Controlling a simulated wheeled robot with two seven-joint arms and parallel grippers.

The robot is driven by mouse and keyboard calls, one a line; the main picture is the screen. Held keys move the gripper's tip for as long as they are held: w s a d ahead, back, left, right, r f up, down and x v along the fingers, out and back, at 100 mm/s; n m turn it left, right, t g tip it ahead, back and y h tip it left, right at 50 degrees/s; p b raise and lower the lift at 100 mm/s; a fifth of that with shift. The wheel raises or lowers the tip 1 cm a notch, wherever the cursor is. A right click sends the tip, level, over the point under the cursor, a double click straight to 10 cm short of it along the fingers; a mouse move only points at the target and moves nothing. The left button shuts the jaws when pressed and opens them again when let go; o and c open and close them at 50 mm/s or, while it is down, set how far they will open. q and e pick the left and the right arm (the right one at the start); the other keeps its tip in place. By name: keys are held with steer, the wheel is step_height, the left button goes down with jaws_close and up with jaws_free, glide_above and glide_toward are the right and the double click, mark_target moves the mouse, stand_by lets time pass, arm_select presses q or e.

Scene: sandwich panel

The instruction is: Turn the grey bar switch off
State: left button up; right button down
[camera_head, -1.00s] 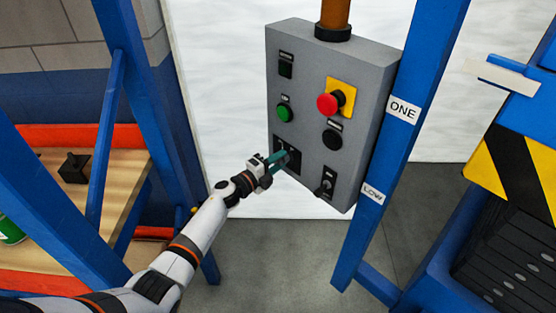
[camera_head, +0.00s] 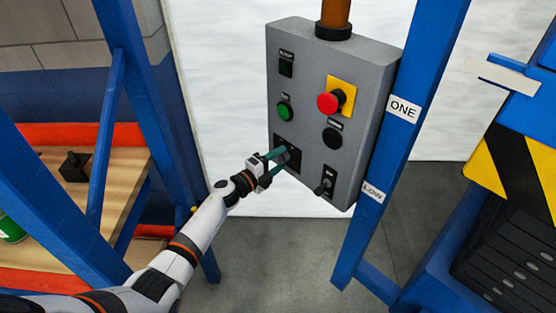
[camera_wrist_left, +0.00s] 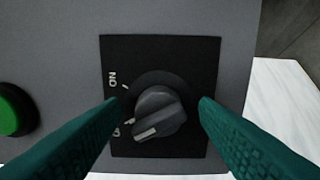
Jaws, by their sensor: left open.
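The grey bar switch (camera_wrist_left: 158,116) is a dark grey rotary knob with a raised bar on a black plate (camera_wrist_left: 190,55). In the left wrist view a light mark at the bar's lower-left end points down and left, away from the "ON" label and towards a lower, partly hidden label. In the head view the black plate (camera_head: 291,145) sits low on the left of the panel, and the knob is partly hidden by my fingers. My left gripper (camera_head: 277,159) is open, its teal fingers on either side of the knob with gaps visible. My right gripper is out of view.
The grey control box (camera_head: 305,85) also carries a green button (camera_head: 285,111), a red mushroom button (camera_head: 328,103), a black button (camera_head: 332,138) and a small toggle (camera_head: 324,187). Blue posts (camera_head: 395,140) stand beside it. A wooden shelf (camera_head: 118,185) is at left.

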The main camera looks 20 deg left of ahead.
arm_select(q)
steer(key=p+v, duration=0.3)
steer(key=v, duration=0.8)
steer(key=shift+s+a+p, duration=0.2)
steer(key=shift+s+p, duration=0.15)
steer(key=s+a+f+n+g+y+b, duration=0.1)
steer(key=s+f+n+y, duration=0.25)
steer(key=f, duration=0.55)
steer(key=s+a+f+n+g+y, duration=0.1)
steer(key=s+f+n+y, duration=0.1)
steer(key=s+f+n, duration=0.45)
steer(key=s+f+n+g+y+b, duration=0.1)
steer(key=s+f+n+g+y, duration=0.2)
steer(key=s+f, duration=1.8)
step_height(320, 180, down, 3)
steer(key=d+n+g, duration=0.1)
steer(key=n+g, duration=0.3)
steer(key=shift+r, duration=0.25)
steer(key=s+d+f+n+g, duration=0.1)
steer(key=s+f+g, duration=0.1)
steer(key=s, duration=0.4)
steer(key=s+d+f+n+g, duration=0.1)
steer(key=s+f+g, duration=0.1)
steer(key=s, duration=0.4)
steer(key=s+d+f+n+g+b, duration=0.1)
steer(key=s+f+n, duration=0.1)
steer(key=s, duration=0.5)
steer(key=shift+d+g, duration=0.1)
steer(key=shift+g, duration=0.3)
steer(key=shift+c, duration=0.2)
